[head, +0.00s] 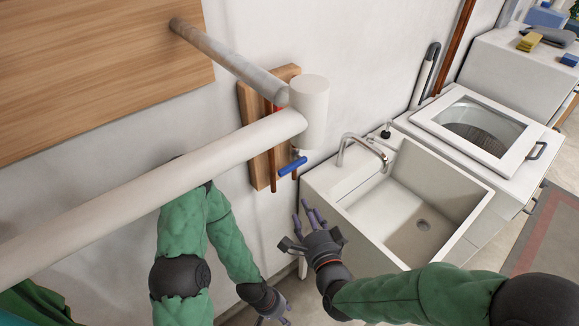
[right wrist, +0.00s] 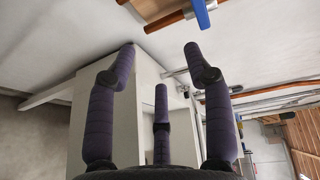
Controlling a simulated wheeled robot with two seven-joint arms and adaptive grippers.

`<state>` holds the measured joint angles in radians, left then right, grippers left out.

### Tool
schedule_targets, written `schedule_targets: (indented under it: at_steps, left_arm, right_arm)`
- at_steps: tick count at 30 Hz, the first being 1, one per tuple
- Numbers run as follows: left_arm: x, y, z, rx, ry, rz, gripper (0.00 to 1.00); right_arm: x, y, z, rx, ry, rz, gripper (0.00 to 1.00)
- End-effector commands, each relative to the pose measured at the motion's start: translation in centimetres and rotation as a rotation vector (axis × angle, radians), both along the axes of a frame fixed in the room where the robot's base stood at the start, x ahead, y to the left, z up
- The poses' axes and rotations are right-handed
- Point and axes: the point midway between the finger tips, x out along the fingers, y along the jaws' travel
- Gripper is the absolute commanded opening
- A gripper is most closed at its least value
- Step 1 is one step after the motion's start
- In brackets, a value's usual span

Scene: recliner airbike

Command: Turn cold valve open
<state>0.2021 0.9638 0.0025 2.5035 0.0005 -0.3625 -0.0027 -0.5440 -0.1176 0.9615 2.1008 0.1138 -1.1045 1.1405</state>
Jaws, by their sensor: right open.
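The blue valve handle (head: 292,166) sits on the wooden wall board (head: 262,170), at the lower end of the copper pipes. It also shows at the top edge of the right wrist view (right wrist: 200,12), partly cut off. My right gripper (head: 308,214) is below the blue handle and apart from it, left of the sink. Its fingers (right wrist: 161,52) are spread with nothing between them. My left gripper (head: 272,319) is low at the bottom edge, well below the handle and partly cut off. A small red part (head: 278,108) shows higher on the board, mostly hidden by the white pipe.
A thick white pipe (head: 120,195) crosses in front of the board and ends in an upright white cylinder (head: 311,105). The white sink (head: 445,180) with a chrome tap (head: 362,147) stands right of the handle. A top-loading washer (head: 480,125) is beyond it.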

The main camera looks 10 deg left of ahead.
Motion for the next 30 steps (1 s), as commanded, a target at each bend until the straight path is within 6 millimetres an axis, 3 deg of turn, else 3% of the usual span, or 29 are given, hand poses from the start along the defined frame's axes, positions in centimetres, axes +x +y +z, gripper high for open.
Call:
schedule_targets:
  at_steps: [1,3,6,11,24,30]
  left_arm:
    - [0.0,0.0,0.6,0.0,0.0,0.0,0.4]
    - [0.0,0.0,0.9,0.0,0.0,0.001,0.4]
    - [0.0,0.0,1.0,0.0,0.0,0.001,0.4]
    - [0.0,0.0,0.7,0.0,0.0,0.001,0.4]
    - [0.0,0.0,-0.5,0.0,0.0,0.001,0.4]
    - [0.0,0.0,-0.7,0.0,0.0,0.001,0.4]
  right_arm:
    - [-0.5,0.5,1.8,0.043,-0.021,0.006,0.52]
    - [-0.8,1.0,3.2,0.089,-0.04,0.009,0.52]
    - [-1.0,1.3,4.1,0.126,-0.052,0.011,0.52]
    - [-0.1,1.9,4.2,0.135,-0.054,0.012,0.52]
    - [6.3,5.5,4.1,0.134,-0.053,0.011,0.52]
    - [7.9,6.4,4.1,0.132,-0.053,0.012,0.52]
